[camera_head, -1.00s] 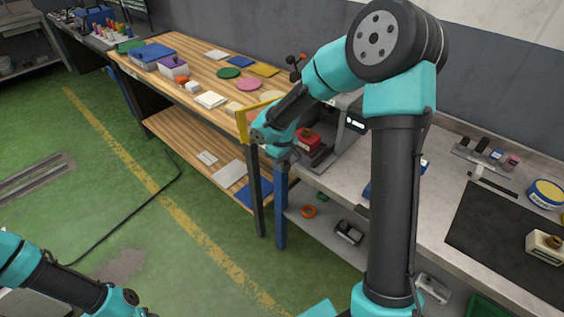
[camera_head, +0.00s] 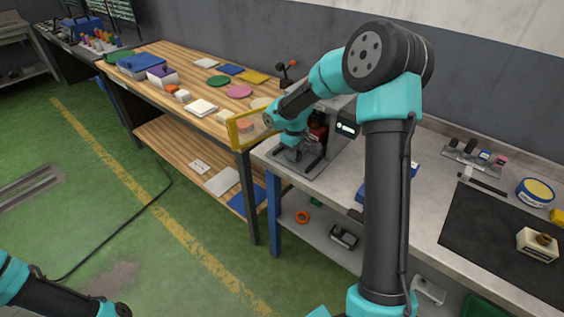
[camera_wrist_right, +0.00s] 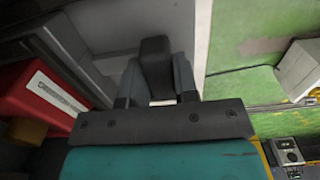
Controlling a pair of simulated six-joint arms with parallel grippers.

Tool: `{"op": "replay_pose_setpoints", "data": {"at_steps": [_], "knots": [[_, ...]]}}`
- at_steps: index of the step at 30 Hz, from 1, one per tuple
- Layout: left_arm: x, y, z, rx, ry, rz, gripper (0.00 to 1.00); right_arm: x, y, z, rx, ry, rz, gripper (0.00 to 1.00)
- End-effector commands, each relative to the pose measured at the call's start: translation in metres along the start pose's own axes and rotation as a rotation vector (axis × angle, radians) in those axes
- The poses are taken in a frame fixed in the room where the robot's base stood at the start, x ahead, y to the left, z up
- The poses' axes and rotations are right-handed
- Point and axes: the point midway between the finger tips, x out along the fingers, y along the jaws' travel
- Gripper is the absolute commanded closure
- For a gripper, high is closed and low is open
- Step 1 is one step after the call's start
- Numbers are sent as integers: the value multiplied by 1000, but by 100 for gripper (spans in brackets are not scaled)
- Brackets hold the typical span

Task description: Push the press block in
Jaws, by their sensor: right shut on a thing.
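My right gripper (camera_head: 293,153) is low at the grey press machine (camera_head: 345,150), at the left end of the grey bench. In the right wrist view its two fingers (camera_wrist_right: 157,88) are shut on a dark upright block (camera_wrist_right: 155,62); I cannot tell for sure that this is the press block. A red block (camera_head: 317,131) sits inside the machine, partly hidden by my wrist. It also shows at the left of the wrist view (camera_wrist_right: 42,95), with a white label, beside the gripper. My left arm enters at the lower left; its gripper is out of view.
A yellow-framed clear panel (camera_head: 247,128) stands beside my right wrist. A wooden table (camera_head: 190,85) with several coloured pieces is to the left. A black mat (camera_head: 490,235) and a cream block with a brown knob (camera_head: 537,246) lie on the bench at right.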

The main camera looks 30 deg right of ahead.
Motion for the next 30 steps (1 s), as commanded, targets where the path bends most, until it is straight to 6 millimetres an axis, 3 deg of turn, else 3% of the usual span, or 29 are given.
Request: {"op": "replay_pose_setpoints", "data": {"at_steps": [4,13,14,21,30], "knots": [[0,0,0,0,0,0,57,0,18,0,2,3,1,100],[0,0,0,0,0,0,57,-1,22,-1,0,6,5,100],[0,0,0,0,0,0,57,-1,22,-1,-1,6,5,71],[0,0,0,0,0,0,57,-1,21,0,0,4,3,48],[0,0,0,0,0,0,57,-2,20,0,0,2,1,47]]}}
